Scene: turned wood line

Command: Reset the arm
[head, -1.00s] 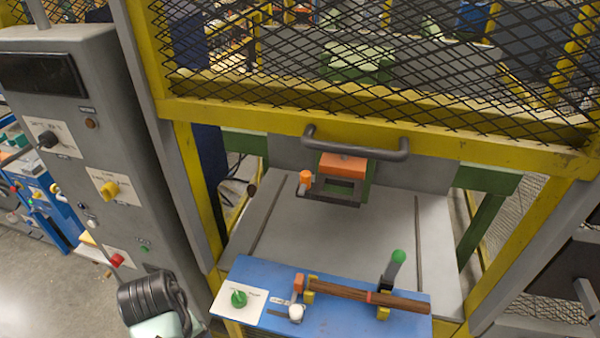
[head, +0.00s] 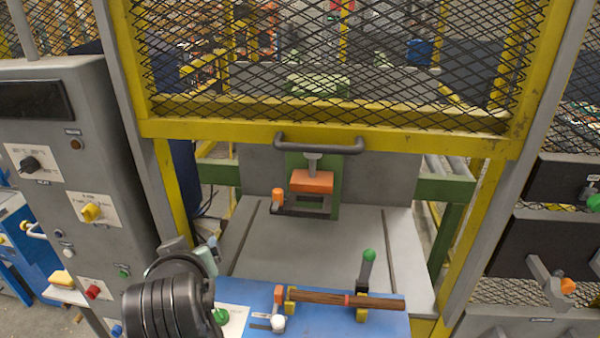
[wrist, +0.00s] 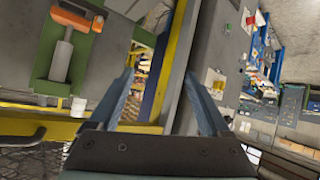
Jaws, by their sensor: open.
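My gripper is at the lower left in the head view, on my dark arm, and its fingers are hard to make out there. In the wrist view my gripper (wrist: 159,75) is open, with its two blue-grey fingers wide apart and nothing between them. A yellow post and the side of a grey cabinet show behind the gap. In the head view my arm stands in front of the left end of the blue bench (head: 385,327) and partly hides a green knob (head: 220,316) on it.
A grey control cabinet (head: 95,140) with knobs stands close on the left. A yellow mesh guard (head: 330,118) with a dark handle (head: 318,147) is raised above an orange press block (head: 312,181). A wooden rod (head: 325,298) lies across yellow supports beside a green-tipped lever (head: 368,256).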

